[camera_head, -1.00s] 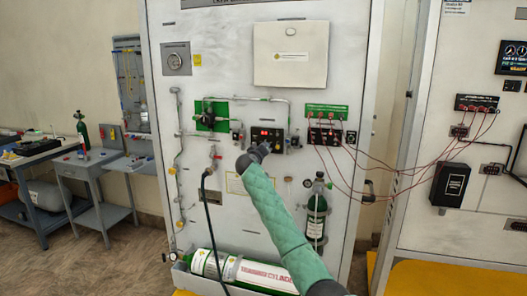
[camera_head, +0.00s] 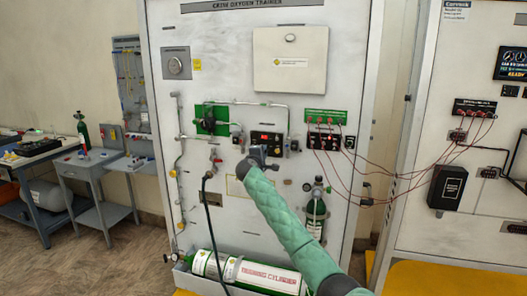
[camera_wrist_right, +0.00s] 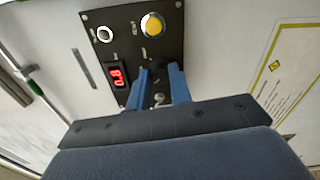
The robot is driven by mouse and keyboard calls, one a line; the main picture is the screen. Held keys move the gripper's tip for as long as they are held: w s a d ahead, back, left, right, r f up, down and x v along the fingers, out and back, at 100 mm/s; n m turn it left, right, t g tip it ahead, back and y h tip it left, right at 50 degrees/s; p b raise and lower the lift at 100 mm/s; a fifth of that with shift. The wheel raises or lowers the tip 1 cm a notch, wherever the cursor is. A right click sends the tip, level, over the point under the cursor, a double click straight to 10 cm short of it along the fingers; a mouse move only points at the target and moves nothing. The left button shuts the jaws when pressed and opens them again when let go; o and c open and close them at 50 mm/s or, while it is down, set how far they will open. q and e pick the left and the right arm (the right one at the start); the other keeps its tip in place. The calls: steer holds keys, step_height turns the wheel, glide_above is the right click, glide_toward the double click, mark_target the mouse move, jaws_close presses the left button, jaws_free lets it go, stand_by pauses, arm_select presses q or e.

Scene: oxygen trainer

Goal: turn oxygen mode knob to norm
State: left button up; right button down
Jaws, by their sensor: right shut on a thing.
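The black oxygen control panel (camera_head: 267,138) is on the front of the large white trainer board. My right gripper (camera_head: 258,153) is at the panel's lower edge. In the right wrist view its blue fingers (camera_wrist_right: 159,72) are shut on a small dark knob (camera_wrist_right: 160,70) at the panel's lower part. My left gripper is out of view.
A green-and-red jack block (camera_head: 325,130) with red cables is right of the panel. A small green cylinder (camera_head: 316,212) hangs below it. A white and green cylinder (camera_head: 255,275) lies along the board's foot. Pipes and a black hose (camera_head: 208,205) are to the left.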

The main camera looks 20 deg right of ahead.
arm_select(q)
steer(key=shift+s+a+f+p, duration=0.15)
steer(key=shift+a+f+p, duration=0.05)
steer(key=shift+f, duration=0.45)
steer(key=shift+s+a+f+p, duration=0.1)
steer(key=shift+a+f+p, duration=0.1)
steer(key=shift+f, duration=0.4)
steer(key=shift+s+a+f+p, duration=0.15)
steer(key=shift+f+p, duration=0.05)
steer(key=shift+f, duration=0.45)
arm_select(e)
steer(key=shift+a+f+n, duration=0.1)
steer(key=shift+n, duration=1.3)
steer(key=c, duration=1.3)
jaws_free()
steer(key=shift+o, duration=0.2)
arm_select(q)
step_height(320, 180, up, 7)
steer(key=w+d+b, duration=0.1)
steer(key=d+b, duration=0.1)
steer(key=b, duration=0.1)
arm_select(e)
steer(key=v, duration=0.7)
steer(key=shift+s+a, duration=0.25)
steer(key=shift+s, duration=0.05)
